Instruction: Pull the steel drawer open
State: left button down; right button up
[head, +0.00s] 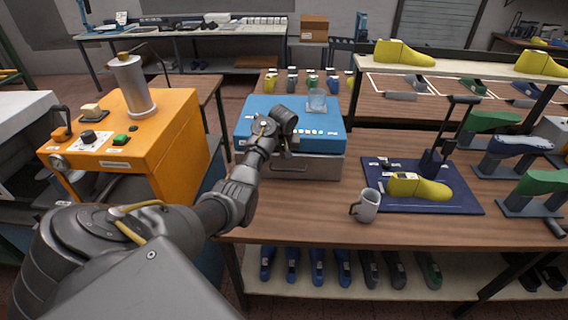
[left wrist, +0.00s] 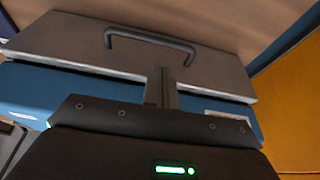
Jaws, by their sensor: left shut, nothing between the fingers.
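The steel drawer (head: 322,167) is the grey front under a blue cabinet (head: 262,107) on the wooden bench. It looks flush or nearly flush with the cabinet. Its dark bar handle (left wrist: 150,40) shows clearly in the left wrist view, on the grey drawer front (left wrist: 75,42). My left gripper (head: 284,152) is in front of the cabinet, by the drawer front, and partly hides it in the head view. My right gripper is not in view.
A grey mug (head: 366,205) and a blue mat (head: 465,200) with a yellow shoe last (head: 418,187) are to the right. An orange machine (head: 165,135) stands left. Bench space before the drawer is clear.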

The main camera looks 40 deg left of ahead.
pick_arm(q)
jog(key=x, duration=0.7)
